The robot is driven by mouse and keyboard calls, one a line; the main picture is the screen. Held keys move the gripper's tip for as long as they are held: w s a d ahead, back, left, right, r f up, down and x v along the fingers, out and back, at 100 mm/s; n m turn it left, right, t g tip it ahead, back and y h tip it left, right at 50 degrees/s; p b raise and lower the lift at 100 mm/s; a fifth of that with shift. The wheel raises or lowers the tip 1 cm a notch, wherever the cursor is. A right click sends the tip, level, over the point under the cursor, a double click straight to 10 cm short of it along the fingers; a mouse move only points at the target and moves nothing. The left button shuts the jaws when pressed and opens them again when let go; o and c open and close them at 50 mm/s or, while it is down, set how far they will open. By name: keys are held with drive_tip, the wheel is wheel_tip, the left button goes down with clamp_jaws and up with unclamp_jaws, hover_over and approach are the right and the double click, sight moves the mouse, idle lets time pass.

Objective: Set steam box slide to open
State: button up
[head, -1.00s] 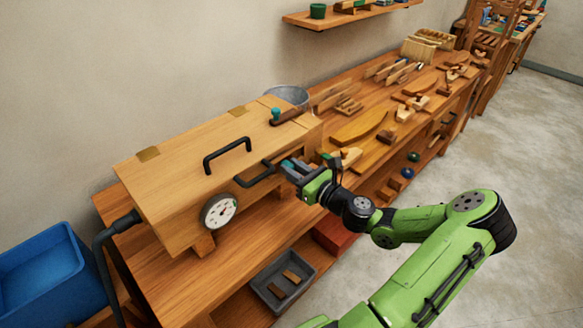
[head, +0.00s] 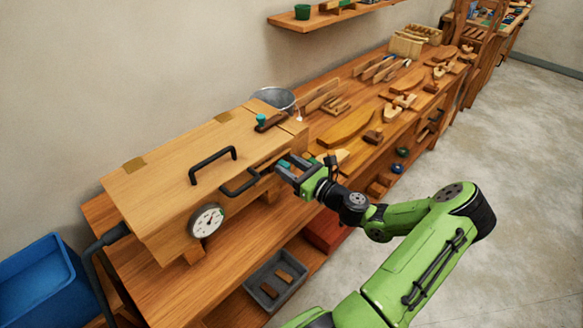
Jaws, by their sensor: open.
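The steam box (head: 170,196) is a long pale wooden box on the bench at left. A black handle (head: 213,165) stands on its lid and a second black handle (head: 240,182) is on its front. A dark wooden piece (head: 270,123) with a teal knob (head: 261,119) lies on top near the right end. My gripper (head: 281,166) is open at the box's front right end, just right of the front handle. A teal bit (head: 284,163) shows between or on its fingers; I cannot tell which, nor whether they touch the box.
A round gauge (head: 207,220) and a dark hose (head: 97,248) are on the box. A metal bucket (head: 273,98) stands behind it. Wooden pieces and tools cover the bench to the right. A grey tray (head: 274,281) lies on the lower shelf. The floor at right is clear.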

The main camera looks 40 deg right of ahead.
drive_tip(key=s, duration=1.5)
drive_tip(key=shift+s+d, duration=0.25)
drive_tip(key=shift+s, duration=0.15)
drive_tip(key=shift+w, duration=0.1)
drive_tip(key=w+a+n+g+y, duration=0.3)
drive_tip(key=a+n+g, duration=0.4)
drive_tip(key=a+n, duration=0.25)
drive_tip(key=w+a+n+g+y, duration=0.25)
drive_tip(key=a+n+g, duration=0.35)
drive_tip(key=a+n, duration=0.35)
drive_tip(key=s+a+r+n+h, duration=0.6)
drive_tip(key=s+a+r+n, duration=0.4)
drive_tip(key=r+n, duration=0.3)
drive_tip(key=n, duration=0.3)
drive_tip(key=shift+a+n+t, duration=0.15)
drive_tip(key=shift+n+t, duration=0.15)
